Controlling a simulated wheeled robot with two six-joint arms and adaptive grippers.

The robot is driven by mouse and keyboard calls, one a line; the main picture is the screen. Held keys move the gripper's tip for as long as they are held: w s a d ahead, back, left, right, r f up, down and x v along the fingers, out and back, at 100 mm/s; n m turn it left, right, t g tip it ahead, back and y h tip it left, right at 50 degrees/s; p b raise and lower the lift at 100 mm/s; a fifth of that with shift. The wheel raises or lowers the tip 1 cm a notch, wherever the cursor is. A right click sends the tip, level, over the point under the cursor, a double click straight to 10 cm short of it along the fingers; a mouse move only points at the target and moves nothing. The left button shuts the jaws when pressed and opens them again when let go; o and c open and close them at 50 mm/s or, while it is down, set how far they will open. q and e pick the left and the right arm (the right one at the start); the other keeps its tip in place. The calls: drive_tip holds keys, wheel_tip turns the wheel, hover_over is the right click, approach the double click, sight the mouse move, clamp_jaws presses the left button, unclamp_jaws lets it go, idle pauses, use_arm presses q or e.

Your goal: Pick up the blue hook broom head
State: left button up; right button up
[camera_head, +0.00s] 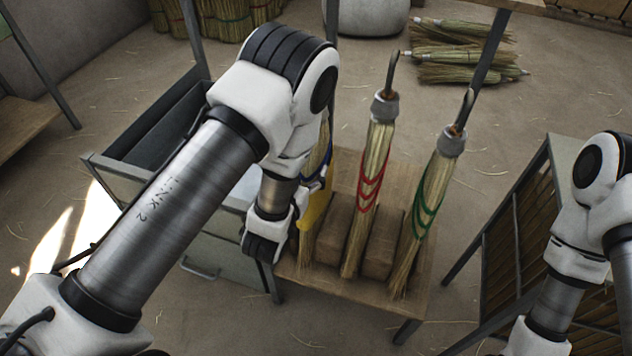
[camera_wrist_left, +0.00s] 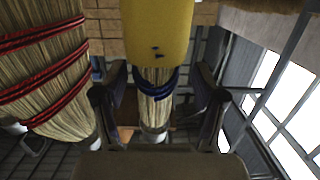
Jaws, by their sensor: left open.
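The blue-bound broom head (camera_head: 307,238) stands at the left of a row on a small wooden table, mostly hidden behind my left arm. In the left wrist view, its straw and blue bands (camera_wrist_left: 158,82) show between the two fingers of my left gripper (camera_wrist_left: 160,88). The gripper is open, with a finger on each side and gaps to the straw. A yellow piece (camera_wrist_left: 157,30) covers part of this broom; it also shows in the head view (camera_head: 314,208). My right gripper is out of view.
The red-bound broom (camera_head: 368,178) stands close to the right, then the green-bound broom (camera_head: 430,195), both with hooks on top. Blocks (camera_head: 383,243) sit between them on the wooden table (camera_head: 345,285). A grey drawer cabinet (camera_head: 225,247) stands at the left, a slatted rack (camera_head: 515,240) at the right.

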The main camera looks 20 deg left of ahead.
use_arm(q)
drive_tip(key=w, duration=0.5)
drive_tip(key=shift+w+d+f+b, duration=0.3)
drive_tip(key=shift+d+f+b, duration=0.05)
clamp_jaws()
